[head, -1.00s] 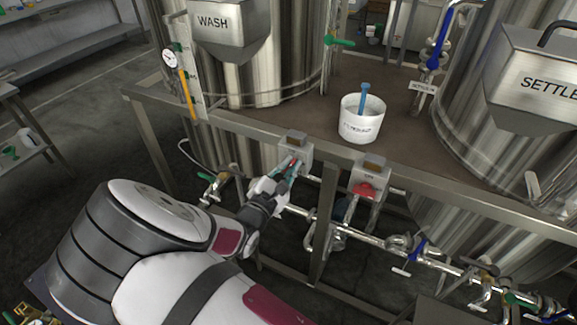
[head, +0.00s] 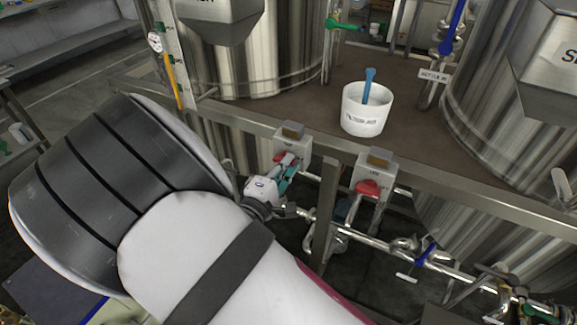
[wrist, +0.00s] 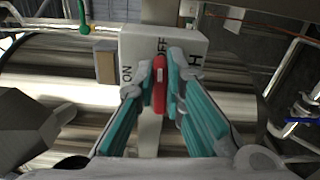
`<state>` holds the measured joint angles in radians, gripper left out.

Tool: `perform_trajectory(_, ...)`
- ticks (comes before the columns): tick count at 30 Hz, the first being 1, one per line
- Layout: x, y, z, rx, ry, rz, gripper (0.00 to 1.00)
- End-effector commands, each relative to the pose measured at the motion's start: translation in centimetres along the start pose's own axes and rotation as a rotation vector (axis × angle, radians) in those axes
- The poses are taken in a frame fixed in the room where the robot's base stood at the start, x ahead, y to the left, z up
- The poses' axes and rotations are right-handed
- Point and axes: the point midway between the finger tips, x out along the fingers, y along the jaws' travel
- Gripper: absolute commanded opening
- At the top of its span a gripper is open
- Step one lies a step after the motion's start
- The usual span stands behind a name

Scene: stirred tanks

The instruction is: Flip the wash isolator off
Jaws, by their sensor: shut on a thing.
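The wash isolator is a pale grey box (head: 293,141) on the frame rail below the wash tank, with a red handle (head: 281,158). In the wrist view the box (wrist: 188,42) carries the words ON and OFF and a partly hidden label ending in H. Its red handle (wrist: 159,88) stands between my fingers, its upper end beside OFF; ON lies to the left. My gripper (head: 284,172), with teal finger pads, is shut on the red handle. In the wrist view my gripper (wrist: 161,92) has a pad on each side of it.
A second grey isolator box (head: 376,165) with a red handle is right of the first. A white tub (head: 366,112) with a blue stick stands on the platform. Pipes and valves (head: 410,250) run below the rail (head: 450,188). Steel tanks stand behind.

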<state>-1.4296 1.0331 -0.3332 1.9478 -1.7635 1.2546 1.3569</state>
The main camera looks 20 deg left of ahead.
Motion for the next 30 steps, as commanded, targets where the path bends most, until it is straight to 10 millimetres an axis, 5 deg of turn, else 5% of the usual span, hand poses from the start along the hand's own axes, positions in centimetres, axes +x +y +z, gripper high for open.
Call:
perform_trajectory(23, -0.14, -0.31, -0.01, 0.109, 0.001, -0.005, 0.00)
perform_trajectory(26, -0.13, -0.31, -0.01, 0.109, 0.001, -0.004, 0.27)
perform_trajectory(30, -0.08, -0.26, 0.00, 0.108, 0.000, -0.003, 0.31)
